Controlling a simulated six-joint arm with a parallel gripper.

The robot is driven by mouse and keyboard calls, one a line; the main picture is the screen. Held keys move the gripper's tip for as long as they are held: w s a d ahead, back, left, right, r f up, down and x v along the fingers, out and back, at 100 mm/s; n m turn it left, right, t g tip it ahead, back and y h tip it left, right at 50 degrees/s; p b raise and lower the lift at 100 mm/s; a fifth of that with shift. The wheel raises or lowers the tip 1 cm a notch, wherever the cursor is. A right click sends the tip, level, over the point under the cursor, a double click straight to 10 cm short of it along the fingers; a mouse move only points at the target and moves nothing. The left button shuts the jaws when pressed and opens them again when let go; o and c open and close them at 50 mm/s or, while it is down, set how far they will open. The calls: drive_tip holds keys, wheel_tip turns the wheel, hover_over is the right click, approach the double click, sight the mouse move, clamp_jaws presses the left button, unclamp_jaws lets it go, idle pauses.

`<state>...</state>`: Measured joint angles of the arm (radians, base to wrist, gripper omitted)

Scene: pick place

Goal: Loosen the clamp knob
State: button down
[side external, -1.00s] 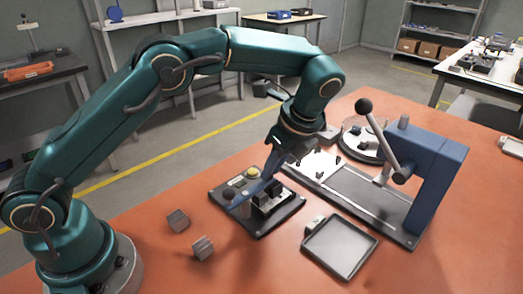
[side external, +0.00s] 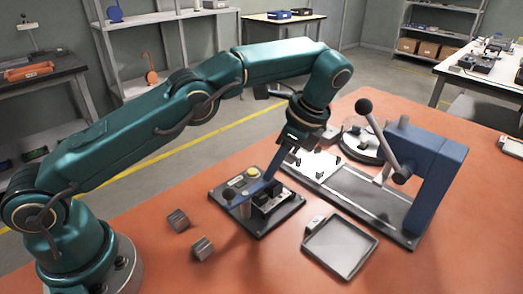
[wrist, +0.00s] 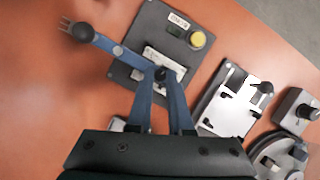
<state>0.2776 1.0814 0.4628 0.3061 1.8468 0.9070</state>
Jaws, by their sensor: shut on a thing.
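The clamp fixture is a dark base plate (side external: 283,221) on the orange table, with a yellow button (side external: 252,172) and a blue lever ending in a dark ball (side external: 228,194). My gripper (side external: 268,182) reaches down to the fixture from the upper right. In the wrist view my gripper (wrist: 160,76) has its two blue fingers converging on a small black clamp knob (wrist: 161,73) above the pale block at the plate's middle. It is shut on that knob, whose sides the fingertips partly hide. The lever and its ball (wrist: 82,32) extend to the upper left.
A blue press frame (side external: 436,175) with a ball-ended handle stands at right. Beside the fixture are a white plate (side external: 318,164) and an empty grey tray (side external: 341,262). Two grey blocks (side external: 178,220) (side external: 202,249) lie at front left.

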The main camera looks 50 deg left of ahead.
drive_tip(key=shift+f, duration=0.1)
drive_tip(key=c, duration=0.8)
unclamp_jaws()
drive_tip(key=shift+m, duration=0.4)
